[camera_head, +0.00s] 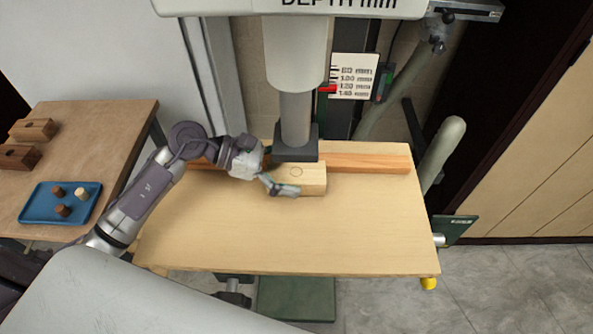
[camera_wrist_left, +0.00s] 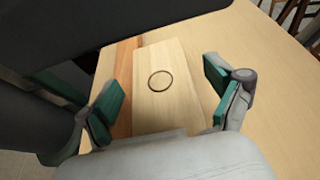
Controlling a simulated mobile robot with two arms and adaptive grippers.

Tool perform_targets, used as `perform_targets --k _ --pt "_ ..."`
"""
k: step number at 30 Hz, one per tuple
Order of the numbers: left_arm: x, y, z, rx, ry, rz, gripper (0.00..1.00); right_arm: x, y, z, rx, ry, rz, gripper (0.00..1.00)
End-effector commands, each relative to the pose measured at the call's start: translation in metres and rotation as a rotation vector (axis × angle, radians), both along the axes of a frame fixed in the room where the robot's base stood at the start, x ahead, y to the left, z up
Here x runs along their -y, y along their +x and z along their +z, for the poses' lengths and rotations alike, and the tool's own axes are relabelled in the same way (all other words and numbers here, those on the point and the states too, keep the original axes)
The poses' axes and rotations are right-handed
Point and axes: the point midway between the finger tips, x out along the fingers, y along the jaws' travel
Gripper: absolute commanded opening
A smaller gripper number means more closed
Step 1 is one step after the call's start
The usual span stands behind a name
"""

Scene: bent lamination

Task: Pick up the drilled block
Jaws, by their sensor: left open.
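The drilled block (camera_head: 314,178) is a pale wooden block on the drill press table, against the front of a reddish wooden fence (camera_head: 370,163). A round ring mark shows on its top. It also shows in the left wrist view (camera_wrist_left: 168,105), lying between the fingers. My left gripper (camera_head: 276,184) is at the block's left and front side in the head view. In the left wrist view my left gripper (camera_wrist_left: 160,106) is open, with one green-padded finger on each side of the block. Whether the pads touch it I cannot tell. My right gripper is not in view.
The drill press spindle (camera_head: 297,120) comes down just behind and above the block. The wooden table (camera_head: 350,235) is clear in front and right. A side table (camera_head: 95,125) at left holds brown blocks (camera_head: 35,130) and a blue tray (camera_head: 47,214) with small plugs.

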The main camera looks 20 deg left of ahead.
Motion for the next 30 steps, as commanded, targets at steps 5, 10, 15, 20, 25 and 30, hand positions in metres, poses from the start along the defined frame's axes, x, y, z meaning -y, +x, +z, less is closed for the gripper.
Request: perform_targets --k 5,10,15,20,25,30 --pt "0.0030 0.0014 -0.0021 0.001 0.001 0.001 0.92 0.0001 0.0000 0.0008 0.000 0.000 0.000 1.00" --pt "0.0027 0.0012 -0.0021 0.001 0.001 0.001 0.80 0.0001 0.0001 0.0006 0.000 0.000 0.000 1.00" --pt "0.0026 0.0011 -0.0019 0.001 0.001 0.001 0.52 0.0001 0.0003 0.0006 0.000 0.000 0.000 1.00" --pt "0.0025 0.0010 -0.0019 0.001 0.001 0.001 0.25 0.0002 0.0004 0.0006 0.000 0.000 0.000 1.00" --pt "0.0026 0.0011 -0.0011 0.001 0.000 0.001 0.19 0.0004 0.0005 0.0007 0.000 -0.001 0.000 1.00" --pt "0.0019 0.0019 0.0005 0.003 0.001 0.001 0.19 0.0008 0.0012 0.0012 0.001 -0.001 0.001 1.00"
